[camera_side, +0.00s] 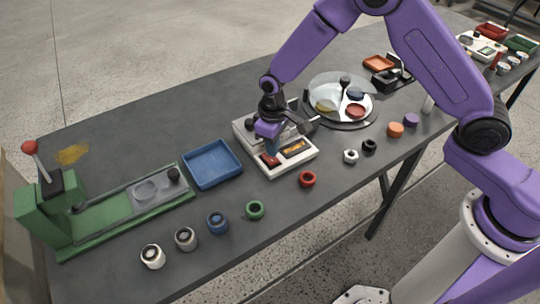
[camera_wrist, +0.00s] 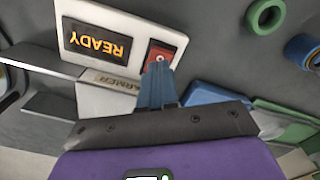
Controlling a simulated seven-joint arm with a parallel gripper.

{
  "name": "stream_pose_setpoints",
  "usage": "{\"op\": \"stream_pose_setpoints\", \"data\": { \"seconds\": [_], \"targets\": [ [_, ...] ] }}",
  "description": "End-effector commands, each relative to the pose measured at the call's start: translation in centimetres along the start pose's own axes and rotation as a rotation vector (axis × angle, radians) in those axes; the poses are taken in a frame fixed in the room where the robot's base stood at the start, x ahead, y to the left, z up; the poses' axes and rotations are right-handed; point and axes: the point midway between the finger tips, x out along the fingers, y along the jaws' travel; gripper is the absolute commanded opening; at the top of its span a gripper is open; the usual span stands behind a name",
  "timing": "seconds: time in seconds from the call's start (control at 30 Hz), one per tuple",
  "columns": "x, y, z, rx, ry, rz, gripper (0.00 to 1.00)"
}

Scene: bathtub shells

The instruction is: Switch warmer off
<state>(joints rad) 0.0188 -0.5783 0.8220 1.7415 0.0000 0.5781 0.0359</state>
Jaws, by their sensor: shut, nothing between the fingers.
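The warmer (camera_side: 284,170) is a pale box near the middle of the table. It also shows in the wrist view (camera_wrist: 115,18), with a dark display (camera_wrist: 97,46) reading "READY" in orange letters. Beside the display is a red rocker switch (camera_wrist: 168,52) with a round mark. My gripper (camera_side: 270,153) is shut and empty, pointing down over the warmer. In the wrist view its blue fingertips (camera_wrist: 157,82) are together at the switch's edge and hide part of it. I cannot tell whether they touch it.
A blue tray (camera_side: 212,165) lies left of the warmer, and a green press (camera_side: 50,200) stands further left. A red ring (camera_side: 307,179) and a green ring (camera_side: 255,210) lie in front. A round tray (camera_side: 345,115) with coloured discs stands behind right.

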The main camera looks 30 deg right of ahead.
Motion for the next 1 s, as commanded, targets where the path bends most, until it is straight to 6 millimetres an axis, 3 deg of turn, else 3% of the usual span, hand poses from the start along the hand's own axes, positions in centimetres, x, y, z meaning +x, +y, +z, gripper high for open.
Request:
{"op": "stream_pose_setpoints", "data": {
  "seconds": [1.0],
  "targets": [
    [0.58, 0.01, -0.02, 0.000, 0.000, 0.000, 0.00]
  ]
}}
